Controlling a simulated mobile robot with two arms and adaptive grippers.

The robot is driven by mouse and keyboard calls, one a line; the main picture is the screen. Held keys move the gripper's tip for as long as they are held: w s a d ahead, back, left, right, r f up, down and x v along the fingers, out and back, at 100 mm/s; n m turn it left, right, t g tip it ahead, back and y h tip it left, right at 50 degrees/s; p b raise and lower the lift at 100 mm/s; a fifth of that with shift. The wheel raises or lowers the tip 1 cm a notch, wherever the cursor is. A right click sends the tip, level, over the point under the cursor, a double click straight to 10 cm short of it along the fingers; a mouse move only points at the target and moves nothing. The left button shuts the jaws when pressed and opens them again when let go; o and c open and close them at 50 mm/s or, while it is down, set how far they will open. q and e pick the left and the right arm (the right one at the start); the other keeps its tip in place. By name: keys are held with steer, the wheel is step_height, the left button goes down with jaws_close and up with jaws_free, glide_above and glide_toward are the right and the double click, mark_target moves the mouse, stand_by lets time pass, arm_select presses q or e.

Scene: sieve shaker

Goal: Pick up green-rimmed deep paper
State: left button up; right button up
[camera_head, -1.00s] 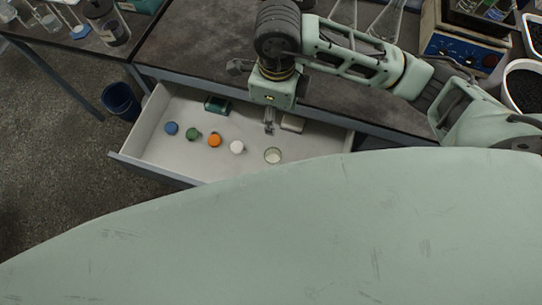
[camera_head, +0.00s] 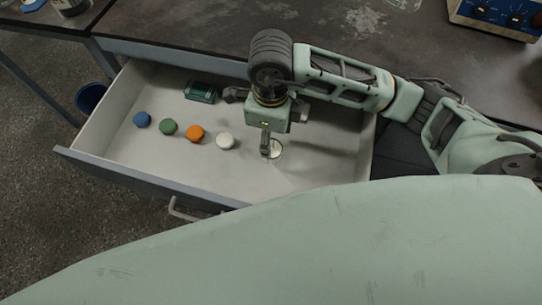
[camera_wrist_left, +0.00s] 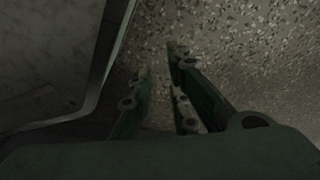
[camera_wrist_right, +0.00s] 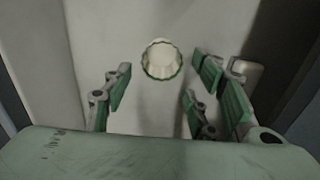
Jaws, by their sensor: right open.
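The green-rimmed deep paper (camera_head: 275,150) is a small white round cup on the drawer floor, partly behind my right gripper in the head view. In the right wrist view its green-edged white shape (camera_wrist_right: 162,60) shows whole, between and beyond the fingertips. My right gripper (camera_head: 267,147) points down into the drawer, open and empty, close above the paper. I cannot tell the exact height gap. My left gripper (camera_wrist_left: 158,72) shows only in its wrist view, with its fingers apart and nothing between them, over speckled floor.
The open drawer (camera_head: 110,104) also holds blue (camera_head: 142,119), green (camera_head: 168,127), orange (camera_head: 194,133) and white (camera_head: 225,141) round items left of the paper, and a dark green box (camera_head: 200,92) behind. The bench top (camera_head: 180,28) lies behind. The drawer floor in front is clear.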

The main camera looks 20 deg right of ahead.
step_height(320, 180, down, 7)
steer(key=shift+s+a+r, duration=0.1)
steer(key=shift+r, duration=0.05)
steer(key=c, duration=0.7)
